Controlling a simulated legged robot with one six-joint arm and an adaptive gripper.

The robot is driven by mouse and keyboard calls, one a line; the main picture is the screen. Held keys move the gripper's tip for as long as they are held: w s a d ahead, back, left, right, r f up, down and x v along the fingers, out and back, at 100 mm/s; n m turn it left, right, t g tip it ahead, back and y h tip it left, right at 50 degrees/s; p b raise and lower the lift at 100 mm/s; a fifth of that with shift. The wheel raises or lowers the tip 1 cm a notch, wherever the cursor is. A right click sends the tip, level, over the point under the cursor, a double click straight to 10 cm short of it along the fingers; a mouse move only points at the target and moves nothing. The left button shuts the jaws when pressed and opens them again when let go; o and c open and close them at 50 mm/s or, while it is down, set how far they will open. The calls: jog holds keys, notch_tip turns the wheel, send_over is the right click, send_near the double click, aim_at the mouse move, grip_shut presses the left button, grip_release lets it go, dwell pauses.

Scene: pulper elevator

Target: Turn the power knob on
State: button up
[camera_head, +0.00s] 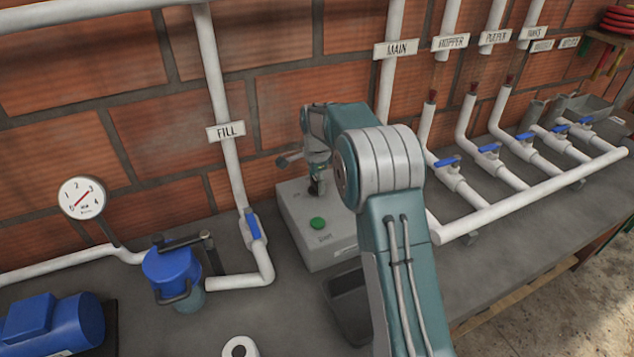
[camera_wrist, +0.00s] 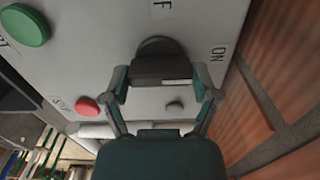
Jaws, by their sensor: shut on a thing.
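The black power knob (camera_wrist: 160,68) is on a light grey control box (camera_head: 297,228). In the wrist view its bar lies across the picture between my gripper's fingertips (camera_wrist: 160,84), one on each side. My gripper is shut on the knob. The ON label (camera_wrist: 217,53) is to the right of the knob, and a partly cut-off label ending in F (camera_wrist: 163,6) is above it. In the head view my gripper (camera_head: 317,184) points down at the box top, and my arm hides the box's right side.
A brick wall (camera_head: 270,85) stands close behind. The FILL pipe (camera_head: 222,100) is left, and a row of blue-handled valves (camera_head: 488,148) is right.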

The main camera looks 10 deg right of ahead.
aim_at(315, 181)
jog(key=shift+a+f, duration=0.1)
jog(key=shift+f, duration=0.05)
jog(key=o, duration=1)
notch_tip(315, 181, up, 12)
jog(key=shift+w+a, duration=0.1)
